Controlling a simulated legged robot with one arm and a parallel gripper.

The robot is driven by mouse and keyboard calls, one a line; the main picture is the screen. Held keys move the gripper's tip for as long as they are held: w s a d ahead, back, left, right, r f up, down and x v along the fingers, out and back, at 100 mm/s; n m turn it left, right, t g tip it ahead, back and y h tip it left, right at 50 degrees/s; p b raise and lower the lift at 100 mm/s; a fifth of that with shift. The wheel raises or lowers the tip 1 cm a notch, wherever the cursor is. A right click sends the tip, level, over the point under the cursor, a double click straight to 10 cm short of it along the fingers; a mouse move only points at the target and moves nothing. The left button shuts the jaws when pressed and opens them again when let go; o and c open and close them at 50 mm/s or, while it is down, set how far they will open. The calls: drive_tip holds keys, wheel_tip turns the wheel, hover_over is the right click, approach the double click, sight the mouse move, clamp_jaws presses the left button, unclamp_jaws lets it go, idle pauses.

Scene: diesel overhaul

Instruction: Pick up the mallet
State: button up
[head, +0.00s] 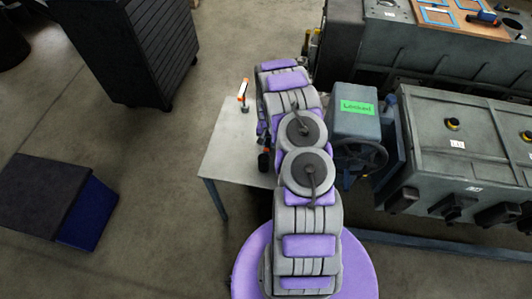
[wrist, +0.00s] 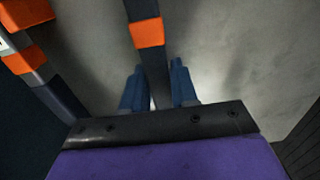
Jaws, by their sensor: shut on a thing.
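In the wrist view, my gripper (wrist: 157,66) has its two blue fingers on either side of a dark handle with an orange band, which I take to be the mallet (wrist: 147,33). The gripper is shut on this handle. The handle runs up out of the top of the picture, so the mallet's head is not in view there. In the head view my own arm hides the gripper and most of what it holds.
A second dark tool (wrist: 33,65) with orange parts lies at the left of the wrist view. In the head view, an orange-and-white item (head: 243,93) is on the grey table (head: 222,150). Right of my arm are a handwheel (head: 360,157) and a large grey engine block (head: 460,140).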

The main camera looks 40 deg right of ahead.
clamp_jaws()
idle(0.9)
